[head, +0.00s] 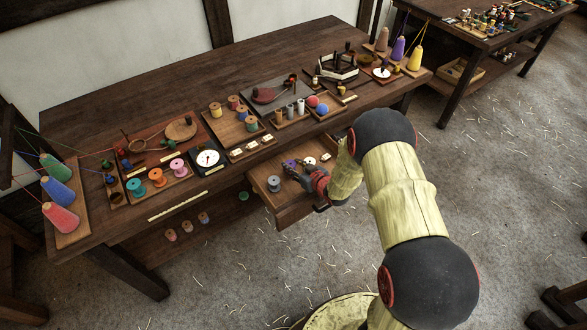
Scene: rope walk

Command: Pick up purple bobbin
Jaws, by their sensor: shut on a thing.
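The purple bobbin (290,162) shows as a small purple patch over the open drawer (290,207) of the long wooden table. My gripper (292,170) reaches into the drawer area from the right and is shut on the purple bobbin. The fingers and my wrist hide part of the bobbin. I cannot tell whether it touches the drawer floor. A grey bobbin (273,184) stands in the drawer, left of my gripper.
Small pale pieces (310,160) lie at the drawer's back right. Above the drawer, the tabletop holds trays of spools, a white dial (207,158) and a pink bobbin (178,167). Coloured cones (59,192) stand at the left end. The floor (250,265) before the drawer is open, with straw.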

